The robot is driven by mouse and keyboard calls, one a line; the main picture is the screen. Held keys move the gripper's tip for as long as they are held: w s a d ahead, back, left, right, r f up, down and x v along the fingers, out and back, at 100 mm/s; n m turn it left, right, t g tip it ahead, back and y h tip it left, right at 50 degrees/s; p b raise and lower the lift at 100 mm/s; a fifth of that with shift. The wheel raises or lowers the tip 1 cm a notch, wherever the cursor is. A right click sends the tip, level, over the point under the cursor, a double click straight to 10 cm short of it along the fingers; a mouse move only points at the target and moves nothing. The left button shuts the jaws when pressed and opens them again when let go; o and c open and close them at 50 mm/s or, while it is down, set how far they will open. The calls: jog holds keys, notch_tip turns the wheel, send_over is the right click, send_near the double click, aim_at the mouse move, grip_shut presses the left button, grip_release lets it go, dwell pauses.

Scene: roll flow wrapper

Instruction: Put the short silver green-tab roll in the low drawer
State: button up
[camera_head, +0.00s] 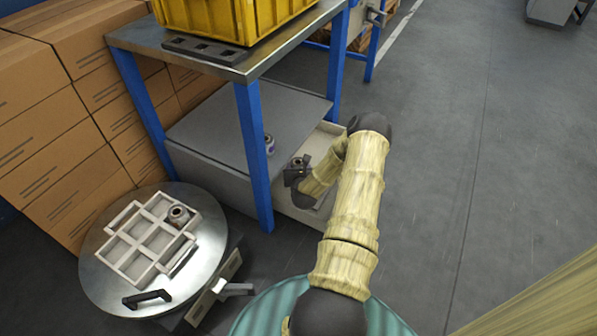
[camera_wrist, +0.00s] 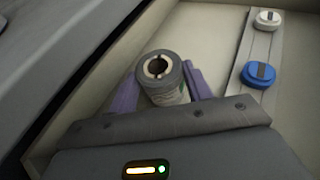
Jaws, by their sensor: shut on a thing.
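My gripper (camera_head: 297,174) is shut on a short silver roll (camera_wrist: 170,88), with one purple finger on each side of it. The roll stands roughly upright, its open core facing the wrist camera, and its side label is only partly visible; I cannot make out a green tab. In the head view my gripper is at the open low drawer (camera_head: 331,129) under the blue-legged table. In the wrist view the drawer's pale floor and walls (camera_wrist: 213,35) surround the roll. I cannot tell whether the roll touches the floor.
Another roll (camera_head: 269,145) stands on the grey cabinet top by a blue leg. A divided tray (camera_head: 127,258) on a round metal table holds a roll (camera_head: 178,215). A white knob (camera_wrist: 267,20) and a blue knob (camera_wrist: 258,74) sit on a strip beside the held roll.

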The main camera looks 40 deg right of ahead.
jog(key=shift+w+d+f, duration=0.2)
jog(key=shift+w+f, duration=0.05)
jog(key=o, duration=1.1)
jog(key=shift+f, duration=0.1)
jog(key=shift+c, duration=0.2)
jog(key=shift+s+a+r+p, duration=0.35)
jog(key=shift+s+r+p, duration=0.15)
jog(key=shift+p, duration=0.1)
jog(key=p+v, duration=0.7)
jog(key=v, duration=0.3)
jog(key=shift+s+a, duration=0.25)
jog(key=shift+s, duration=0.05)
